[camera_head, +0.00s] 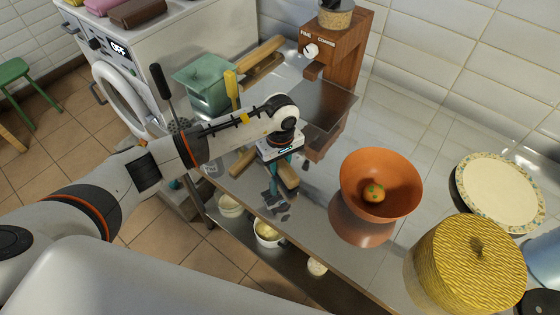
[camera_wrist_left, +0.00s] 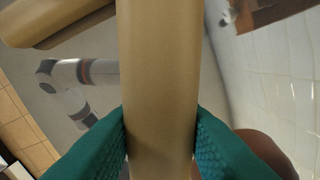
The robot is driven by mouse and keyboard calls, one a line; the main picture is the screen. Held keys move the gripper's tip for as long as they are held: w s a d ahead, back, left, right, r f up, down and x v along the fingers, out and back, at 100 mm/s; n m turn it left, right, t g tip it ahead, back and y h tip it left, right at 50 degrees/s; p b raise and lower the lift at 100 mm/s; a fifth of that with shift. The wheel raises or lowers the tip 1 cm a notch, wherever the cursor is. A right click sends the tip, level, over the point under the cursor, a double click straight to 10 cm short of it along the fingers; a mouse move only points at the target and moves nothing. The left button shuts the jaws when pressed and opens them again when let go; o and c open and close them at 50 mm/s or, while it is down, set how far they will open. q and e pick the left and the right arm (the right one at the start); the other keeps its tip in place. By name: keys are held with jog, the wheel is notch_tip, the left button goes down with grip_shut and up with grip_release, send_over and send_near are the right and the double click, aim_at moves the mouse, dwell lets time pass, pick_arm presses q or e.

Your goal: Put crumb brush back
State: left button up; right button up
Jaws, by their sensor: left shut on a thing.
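My left gripper (camera_head: 274,181) reaches down over the shiny worktop, its teal fingers pointing down. In the left wrist view the gripper (camera_wrist_left: 160,140) is shut on a smooth tan rounded bar (camera_wrist_left: 160,65), with one fingertip on each side. In the head view, tan wooden pieces (camera_head: 287,176) show beside the fingers, partly hidden by the gripper. I see no bristles on the held bar, so I cannot tell for sure that it is the crumb brush. My right gripper is not in view.
A terracotta bowl (camera_head: 381,171) with an orange ball stands right of the gripper. A wooden grinder (camera_head: 345,50), a green box (camera_head: 205,88) and a black-handled tool (camera_head: 161,82) stand behind. A yellow woven basket (camera_head: 465,265) and a plate (camera_head: 500,190) are at right.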

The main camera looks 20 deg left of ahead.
pick_arm(q)
jog(key=shift+f, duration=0.2)
jog(key=o, duration=0.9)
jog(key=shift+o, duration=0.2)
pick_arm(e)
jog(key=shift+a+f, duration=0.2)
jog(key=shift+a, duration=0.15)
pick_arm(q)
jog(key=shift+r, duration=0.4)
notch_tip(320, 180, up, 10)
jog(key=b, duration=0.3)
jog(key=shift+r, duration=0.8)
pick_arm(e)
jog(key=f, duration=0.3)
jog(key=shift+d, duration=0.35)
